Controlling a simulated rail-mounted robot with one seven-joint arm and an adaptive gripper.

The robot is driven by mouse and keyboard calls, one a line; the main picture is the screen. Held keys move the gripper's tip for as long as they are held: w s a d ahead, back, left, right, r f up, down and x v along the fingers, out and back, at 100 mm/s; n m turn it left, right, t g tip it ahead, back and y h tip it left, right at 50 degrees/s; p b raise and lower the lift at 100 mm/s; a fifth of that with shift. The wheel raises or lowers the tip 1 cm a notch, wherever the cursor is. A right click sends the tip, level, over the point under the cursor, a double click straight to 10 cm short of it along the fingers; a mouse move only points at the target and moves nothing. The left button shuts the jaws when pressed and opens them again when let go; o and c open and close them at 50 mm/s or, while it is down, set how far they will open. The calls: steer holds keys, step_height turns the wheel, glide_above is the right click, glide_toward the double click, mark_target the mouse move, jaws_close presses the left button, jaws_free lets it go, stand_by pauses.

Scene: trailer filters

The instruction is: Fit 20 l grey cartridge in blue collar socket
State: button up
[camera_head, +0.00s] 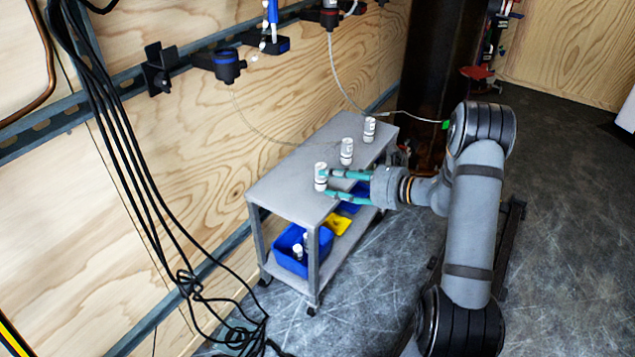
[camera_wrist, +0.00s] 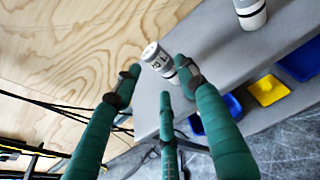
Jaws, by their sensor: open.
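A white cartridge with a grey band (camera_head: 320,177) stands upright near the front left edge of the cart's top; its printed label is too small to read surely. It also shows in the wrist view (camera_wrist: 158,60). My gripper (camera_head: 328,184) is open, its green fingers pointing at this cartridge. In the wrist view the fingertips (camera_wrist: 158,76) lie to either side of it, with no clear contact. A dark socket with a blue collar (camera_head: 227,66) hangs on the wall rail at upper left.
Two similar cartridges (camera_head: 347,151) (camera_head: 369,128) stand farther back on the grey cart (camera_head: 290,185). Its lower shelf holds a blue bin (camera_head: 290,262) and a yellow tray (camera_head: 340,223). More wall fittings (camera_head: 272,45) and a hanging hose are above; black cables (camera_head: 110,150) hang left.

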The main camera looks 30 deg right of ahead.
mark_target(319, 190)
steer(key=shift+w+a+f+b, duration=0.1)
steer(key=shift+w+f+b, duration=0.2)
steer(key=shift+w, duration=0.15)
steer(key=b+x, duration=0.1)
steer(key=x, duration=0.3)
steer(key=shift+w+a+r+b, duration=0.1)
steer(key=shift+w+r+b, duration=0.05)
steer(key=shift+r+b, duration=0.15)
steer(key=c, duration=0.7)
steer(key=shift+c, duration=0.3)
